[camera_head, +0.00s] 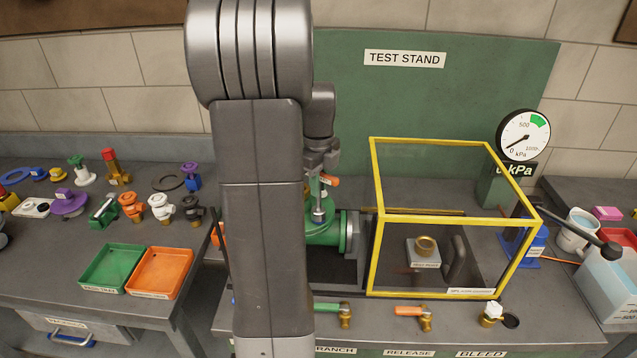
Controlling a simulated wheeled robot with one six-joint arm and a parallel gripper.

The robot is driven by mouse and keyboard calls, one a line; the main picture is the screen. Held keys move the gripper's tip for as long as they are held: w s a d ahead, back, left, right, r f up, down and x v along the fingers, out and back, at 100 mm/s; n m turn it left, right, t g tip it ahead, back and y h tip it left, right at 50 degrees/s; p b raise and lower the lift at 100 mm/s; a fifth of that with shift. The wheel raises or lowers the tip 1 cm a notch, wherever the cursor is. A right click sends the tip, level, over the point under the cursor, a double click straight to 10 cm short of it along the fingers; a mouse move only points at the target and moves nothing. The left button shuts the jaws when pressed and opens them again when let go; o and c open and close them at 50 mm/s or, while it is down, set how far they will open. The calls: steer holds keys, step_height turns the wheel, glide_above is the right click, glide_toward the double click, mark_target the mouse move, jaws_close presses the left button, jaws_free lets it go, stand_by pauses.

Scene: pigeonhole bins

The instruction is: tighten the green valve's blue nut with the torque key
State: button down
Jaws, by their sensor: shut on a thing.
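The green valve (325,237) stands on the test stand bench, partly hidden behind my arm. Its flanged end faces right, toward the yellow-framed guard. My gripper (322,166) is above the valve, pointing down, and shut on the torque key (318,205). The key shows as a grey upright shaft with a wider lower end and an orange piece at the upper right. Its lower end is at the top of the valve; I cannot tell whether it touches. The blue nut is not visible.
The yellow-framed guard (454,220) stands close right of the valve. A gauge (523,136) reads near 0 kPa. Small levers line the bench front. On the left table are a green tray (112,267), an orange tray (160,272) and several loose valve parts.

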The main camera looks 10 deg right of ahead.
steer(key=shift+r+p, duration=0.3)
steer(key=shift+r, duration=0.2)
steer(key=shift+r+p, duration=0.4)
steer(key=shift+r, duration=2.6)
steer(key=n, duration=0.3)
steer(key=shift+n, duration=0.4)
steer(key=n, duration=0.3)
steer(key=shift+n, duration=0.4)
